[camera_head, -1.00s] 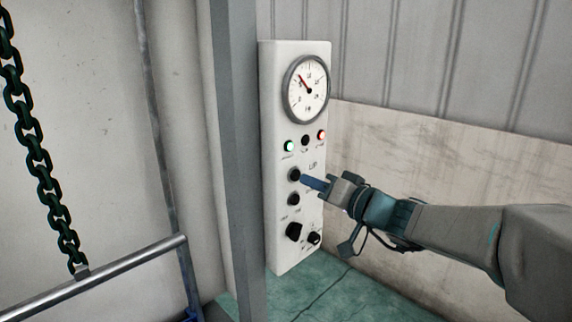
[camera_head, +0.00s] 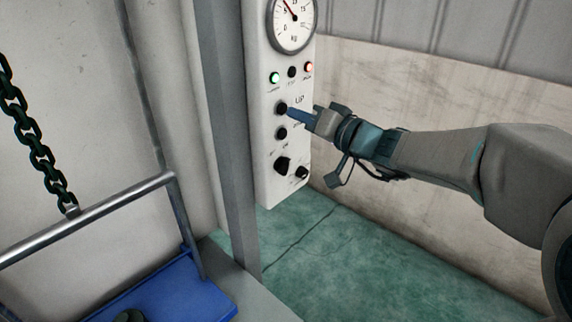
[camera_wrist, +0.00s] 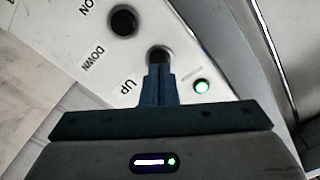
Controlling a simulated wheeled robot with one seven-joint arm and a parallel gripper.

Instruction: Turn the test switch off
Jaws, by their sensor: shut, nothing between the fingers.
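A white control panel (camera_head: 262,150) hangs upright beside a grey post. At its bottom are a larger black knob (camera_head: 283,166) and a smaller black knob (camera_head: 301,172); their labels are too small to read, so I cannot tell which is the test switch or its setting. Above them are the black UP button (camera_head: 281,108) and DOWN button (camera_head: 282,133). My gripper (camera_head: 291,112) is shut and empty, its fingertips at the UP button. In the wrist view the fingertips (camera_wrist: 158,72) partly cover that button; whether they touch it I cannot tell. An ON label shows there.
A round gauge (camera_head: 292,20), a lit green lamp (camera_head: 274,77) and a lit red lamp (camera_head: 308,67) are higher on the panel. A chain (camera_head: 40,150), a metal rail (camera_head: 100,215) and a blue platform (camera_head: 170,295) stand at left. The green floor (camera_head: 350,260) below is clear.

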